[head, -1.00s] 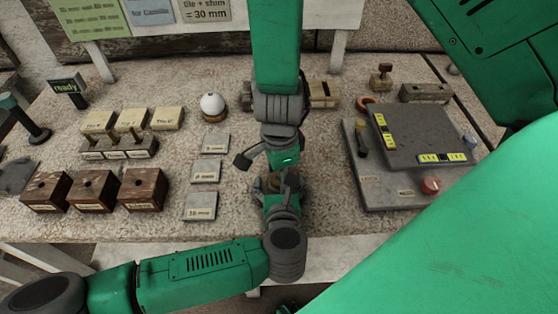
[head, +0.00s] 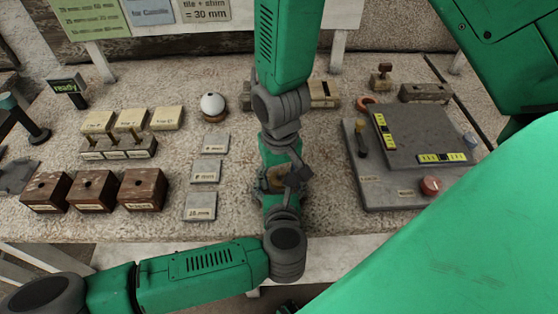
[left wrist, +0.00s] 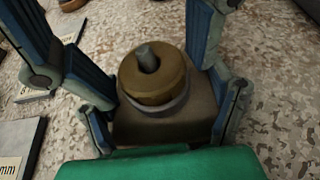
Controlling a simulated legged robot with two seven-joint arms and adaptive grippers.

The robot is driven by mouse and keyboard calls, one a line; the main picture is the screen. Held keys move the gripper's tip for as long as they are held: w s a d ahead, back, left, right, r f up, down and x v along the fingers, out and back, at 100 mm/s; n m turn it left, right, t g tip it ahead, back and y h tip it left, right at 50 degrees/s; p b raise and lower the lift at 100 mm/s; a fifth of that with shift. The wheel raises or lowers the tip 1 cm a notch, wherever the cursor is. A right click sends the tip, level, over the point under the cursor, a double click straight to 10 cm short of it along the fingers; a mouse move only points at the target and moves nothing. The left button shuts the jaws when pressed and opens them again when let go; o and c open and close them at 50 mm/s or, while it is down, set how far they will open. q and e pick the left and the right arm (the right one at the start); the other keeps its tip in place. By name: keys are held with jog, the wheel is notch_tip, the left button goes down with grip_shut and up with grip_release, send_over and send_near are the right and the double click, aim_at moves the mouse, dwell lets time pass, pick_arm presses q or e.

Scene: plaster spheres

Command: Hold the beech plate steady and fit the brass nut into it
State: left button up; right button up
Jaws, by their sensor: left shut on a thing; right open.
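My left gripper (left wrist: 168,108) is shut on a brown block, which I take for the beech plate (left wrist: 165,125), with a finger on either side. A round brass-brown piece (left wrist: 152,92), apparently the brass nut, sits on top of the plate around a grey stud (left wrist: 147,57). How deep it sits I cannot tell. In the head view the plate (head: 272,181) is partly hidden by the right gripper. My right gripper (head: 287,174), on the arm coming from the top, is open close over the plate's right side; whether it touches is unclear.
Three dark holed blocks (head: 95,190) and labelled grey tiles (head: 205,171) lie to the left. A white ball (head: 212,104) sits behind them. A grey board with yellow levels (head: 420,135) lies to the right. The speckled table is clear between the plate and that board.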

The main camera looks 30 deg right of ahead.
pick_arm(q)
jog(key=shift+r, duration=0.1)
pick_arm(e)
jog(key=c, duration=1)
jog(key=m, duration=0.3)
jog(key=shift+c, duration=0.2)
jog(key=m, duration=1.4)
jog(key=o, duration=1.3)
jog(key=shift+c, duration=1.3)
